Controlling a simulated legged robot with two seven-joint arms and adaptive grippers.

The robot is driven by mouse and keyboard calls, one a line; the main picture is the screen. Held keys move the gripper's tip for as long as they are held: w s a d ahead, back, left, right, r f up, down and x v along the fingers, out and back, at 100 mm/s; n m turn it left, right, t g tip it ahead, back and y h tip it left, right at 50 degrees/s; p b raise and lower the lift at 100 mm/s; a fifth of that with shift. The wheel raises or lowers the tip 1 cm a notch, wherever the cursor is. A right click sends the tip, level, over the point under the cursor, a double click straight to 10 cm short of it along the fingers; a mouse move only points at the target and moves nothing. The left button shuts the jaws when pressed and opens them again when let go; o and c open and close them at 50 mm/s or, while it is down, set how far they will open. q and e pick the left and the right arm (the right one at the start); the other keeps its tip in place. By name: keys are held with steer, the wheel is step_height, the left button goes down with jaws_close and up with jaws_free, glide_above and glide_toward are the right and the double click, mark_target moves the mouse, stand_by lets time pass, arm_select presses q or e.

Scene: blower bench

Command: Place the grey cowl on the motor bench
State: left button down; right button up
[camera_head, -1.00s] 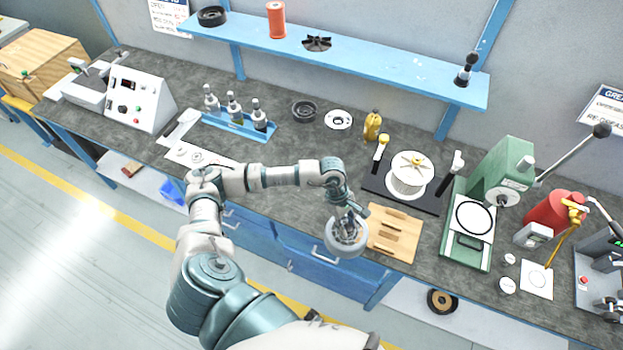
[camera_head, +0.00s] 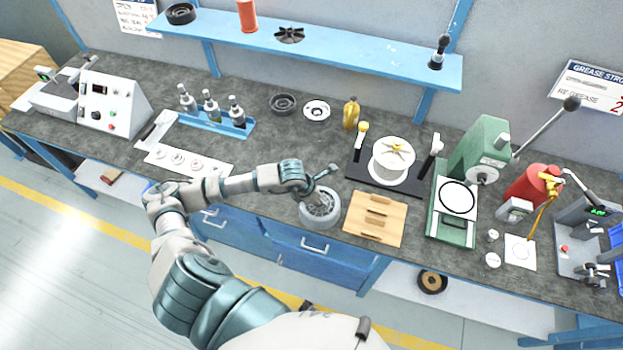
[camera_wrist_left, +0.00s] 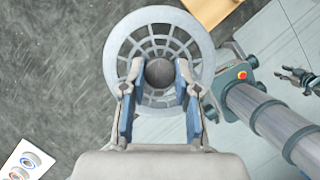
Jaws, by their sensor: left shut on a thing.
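My left gripper (camera_head: 320,190) is shut on the grey cowl (camera_head: 318,222), a round cup with a spoked grille on top. In the left wrist view the fingers (camera_wrist_left: 160,78) close on the dark knob at the centre of the cowl's grille (camera_wrist_left: 118,62). The cowl is held at the bench's front edge, left of a wooden board; its height above the bench is unclear. A black plate (camera_head: 357,180) carries a white drum (camera_head: 391,163) with a yellow piece on top; I cannot tell if this is the motor bench. A dark gripper-like part (camera_wrist_left: 300,78) shows at the right of the left wrist view.
The wooden board (camera_head: 375,217) with slots lies between the cowl and a green press (camera_head: 452,232). Behind stand a yellow bottle (camera_head: 351,113), dark ring (camera_head: 283,103) and white ring (camera_head: 317,110). A blue shelf (camera_head: 345,45) hangs above.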

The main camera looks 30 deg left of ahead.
arm_select(q)
steer(key=w+a+f, duration=0.1)
steer(key=w+a, duration=0.1)
steer(key=w+a+f+p, duration=0.1)
steer(key=w+f, duration=0.1)
steer(key=w+a+f+p, duration=0.1)
steer(key=w+a, duration=0.1)
steer(key=shift+w+a+f, duration=0.15)
steer(key=shift+w+a, duration=0.2)
steer(key=c, duration=0.9)
jaws_free()
steer(key=shift+o, duration=0.3)
steer(key=shift+a+f, duration=0.1)
steer(key=b+v, duration=0.1)
steer(key=v, duration=1.1)
steer(key=shift+b, duration=0.4)
